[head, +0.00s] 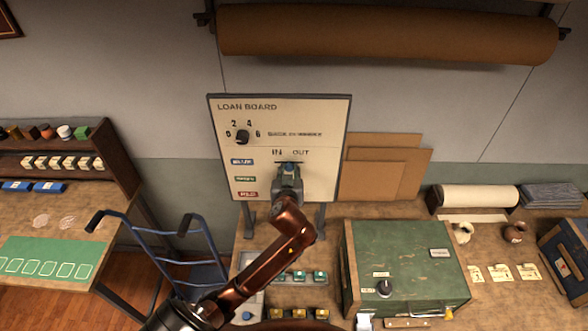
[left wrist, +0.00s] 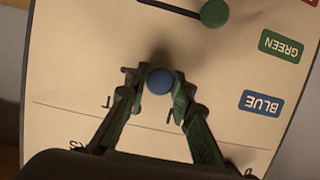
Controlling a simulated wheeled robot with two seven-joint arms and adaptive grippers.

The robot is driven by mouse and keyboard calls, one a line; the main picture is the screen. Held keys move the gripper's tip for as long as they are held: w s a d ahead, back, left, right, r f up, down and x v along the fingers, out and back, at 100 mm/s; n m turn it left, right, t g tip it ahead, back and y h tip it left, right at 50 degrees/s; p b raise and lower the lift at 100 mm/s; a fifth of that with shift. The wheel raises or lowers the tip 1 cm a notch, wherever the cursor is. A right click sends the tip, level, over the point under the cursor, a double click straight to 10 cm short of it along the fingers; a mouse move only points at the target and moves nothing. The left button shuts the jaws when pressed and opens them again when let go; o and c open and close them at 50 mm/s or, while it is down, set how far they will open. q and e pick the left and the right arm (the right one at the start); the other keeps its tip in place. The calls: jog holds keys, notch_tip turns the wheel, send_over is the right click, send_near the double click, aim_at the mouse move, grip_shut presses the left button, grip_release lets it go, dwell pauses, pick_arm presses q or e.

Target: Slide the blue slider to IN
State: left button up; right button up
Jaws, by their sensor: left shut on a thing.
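The loan board (head: 232,107) stands upright on the table, with IN and OUT printed above its sliders. The blue slider (left wrist: 159,81) is a round blue knob between my left fingertips in the left wrist view. My left gripper (left wrist: 155,84) is shut on it. In the head view my left gripper (head: 289,173) covers much of the slider area, and a bit of blue shows below and between IN and OUT. The blue slot is hidden by the fingers. The BLUE label (left wrist: 262,103) is on the right in the turned wrist view. My right gripper is not in view.
A green slider knob (left wrist: 214,12) sits close by, at its slot's end nearer the GREEN label (left wrist: 281,46). A dial (head: 242,137) is at the board's upper left. A green box (head: 405,260) stands to the right, and a blue hand truck (head: 180,259) to the left.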

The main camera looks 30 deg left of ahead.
pick_arm(q)
jog(key=shift+s+a+p, duration=0.2)
jog(key=shift+s+a, duration=0.35)
jog(key=shift+a, duration=0.3)
jog(key=shift+s+a+p, duration=0.2)
jog(key=shift+s+a, duration=0.3)
jog(key=shift+a, duration=0.35)
jog(key=o, duration=1)
jog(key=shift+d, duration=0.1)
jog(key=p, duration=0.4)
send_near(278, 164)
jog(key=shift+v, duration=1.5)
jog(key=shift+w+d+r, duration=0.1)
jog(key=shift+r, duration=0.05)
